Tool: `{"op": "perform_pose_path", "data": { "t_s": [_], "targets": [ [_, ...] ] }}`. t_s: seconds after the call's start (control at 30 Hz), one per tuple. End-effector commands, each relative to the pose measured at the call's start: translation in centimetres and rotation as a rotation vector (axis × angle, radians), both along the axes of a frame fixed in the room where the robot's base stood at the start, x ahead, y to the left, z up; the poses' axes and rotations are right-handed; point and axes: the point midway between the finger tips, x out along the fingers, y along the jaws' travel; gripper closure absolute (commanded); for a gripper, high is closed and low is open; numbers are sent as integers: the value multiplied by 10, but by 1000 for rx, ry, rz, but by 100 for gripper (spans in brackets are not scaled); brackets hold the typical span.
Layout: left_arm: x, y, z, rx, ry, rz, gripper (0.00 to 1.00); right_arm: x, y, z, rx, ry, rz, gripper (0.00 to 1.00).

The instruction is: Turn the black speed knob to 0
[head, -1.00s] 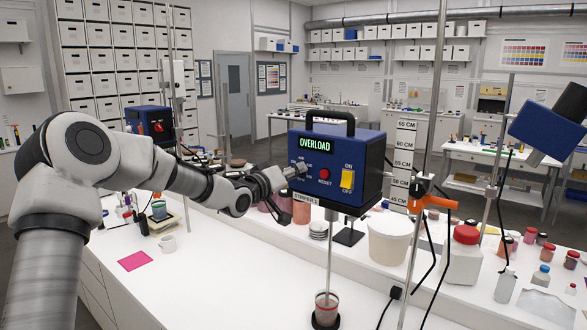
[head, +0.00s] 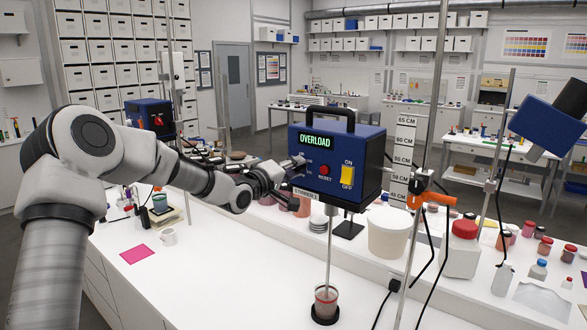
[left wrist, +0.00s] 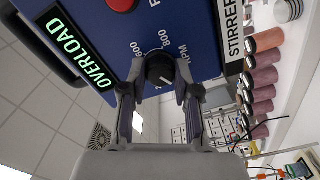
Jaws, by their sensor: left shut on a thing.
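The blue stirrer (head: 362,145) hangs on a rod above the bench, its lit green display (head: 315,139) reading OVERLOAD. In the left wrist view, the black speed knob (left wrist: 159,67) sits on the stirrer's panel, ringed by numbers including 600 and 800. The fingers hide the knob in the head view. My right gripper is out of view.
A red reset button (head: 324,169) and yellow ON/OFF switch (head: 347,175) sit right of the knob. Below, the shaft reaches into a small cup (head: 326,298). Metal rods, an orange clamp (head: 430,198) and a white tub (head: 389,233) stand to the right.

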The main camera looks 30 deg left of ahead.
Motion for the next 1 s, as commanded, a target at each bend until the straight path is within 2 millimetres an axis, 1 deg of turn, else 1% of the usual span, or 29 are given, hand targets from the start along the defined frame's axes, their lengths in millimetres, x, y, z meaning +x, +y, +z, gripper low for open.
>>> {"op": "perform_pose_path", "data": {
  "t_s": [0.03,0.2,0.23,0.27,0.3,0.57,0.67,0.77,0.9,1.0],
  "targets": [
    [0,1,5,0,-11,2,100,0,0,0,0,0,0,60],
    [0,1,5,1,-11,2,100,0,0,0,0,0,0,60],
    [0,1,5,1,-10,2,62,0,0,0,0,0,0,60],
    [0,1,5,1,-10,2,52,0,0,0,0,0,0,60],
    [0,1,4,1,-9,2,44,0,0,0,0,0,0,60],
    [0,0,2,1,-4,1,44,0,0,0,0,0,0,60],
    [-6,2,2,-2,-4,1,44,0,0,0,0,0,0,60],
    [-23,3,3,-5,-5,1,44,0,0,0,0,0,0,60],
    [-52,4,3,-7,-7,0,44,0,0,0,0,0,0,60],
    [-67,6,3,-6,-7,2,44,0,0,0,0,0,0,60]
  ]
}}
